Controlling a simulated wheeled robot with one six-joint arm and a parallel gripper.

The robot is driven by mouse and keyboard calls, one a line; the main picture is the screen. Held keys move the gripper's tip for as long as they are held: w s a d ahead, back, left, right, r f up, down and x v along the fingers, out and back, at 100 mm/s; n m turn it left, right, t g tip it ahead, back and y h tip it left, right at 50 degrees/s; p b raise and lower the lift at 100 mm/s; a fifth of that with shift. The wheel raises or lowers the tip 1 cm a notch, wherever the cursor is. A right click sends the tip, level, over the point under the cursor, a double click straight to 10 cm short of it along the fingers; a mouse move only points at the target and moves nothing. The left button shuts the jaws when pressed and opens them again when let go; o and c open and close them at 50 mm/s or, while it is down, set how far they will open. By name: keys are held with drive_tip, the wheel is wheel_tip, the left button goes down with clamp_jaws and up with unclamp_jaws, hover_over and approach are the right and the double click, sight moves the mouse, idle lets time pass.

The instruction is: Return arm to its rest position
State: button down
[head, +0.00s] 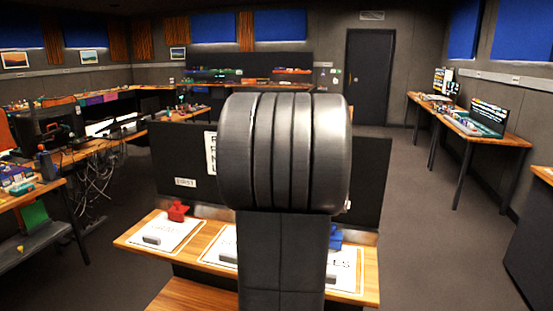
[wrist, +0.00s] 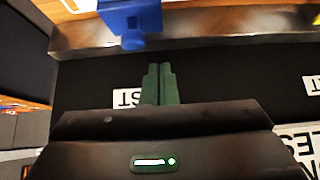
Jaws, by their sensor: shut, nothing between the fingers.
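My gripper (wrist: 160,70) shows in the wrist view as two green fingers pressed together, with nothing between them. It is in front of a dark panel (wrist: 215,80) carrying white labels, one partly covered by the fingers. A blue object (wrist: 130,18) is above and left of the fingertips in that view, apart from them. In the head view my arm's black links fill the middle, and the gripper itself is not visible. Behind my arm stand the dark panel (head: 370,165) and a wooden shelf (head: 130,241).
On the shelf are a red object (head: 177,211), the blue object (head: 336,238) and white lettered cards (head: 165,232), partly hidden by my arm. Cluttered benches (head: 95,145) stand at left and a desk with screens (head: 475,130) at right. Open floor (head: 425,215) lies right of the shelf.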

drive_tip(key=shift+s+a+f+t+b, duration=0.2)
drive_tip(key=shift+s+f+t+b, duration=0.35)
drive_tip(key=shift+b, duration=3.1)
drive_tip(key=t+b, duration=0.1)
drive_tip(key=b, duration=0.2)
drive_tip(key=f+b, duration=0.1)
drive_tip(key=b, duration=0.2)
drive_tip(key=shift+s+a+t+h+b, duration=0.2)
drive_tip(key=shift+s+t+h+b, duration=0.15)
drive_tip(key=shift+s+h+b, duration=0.05)
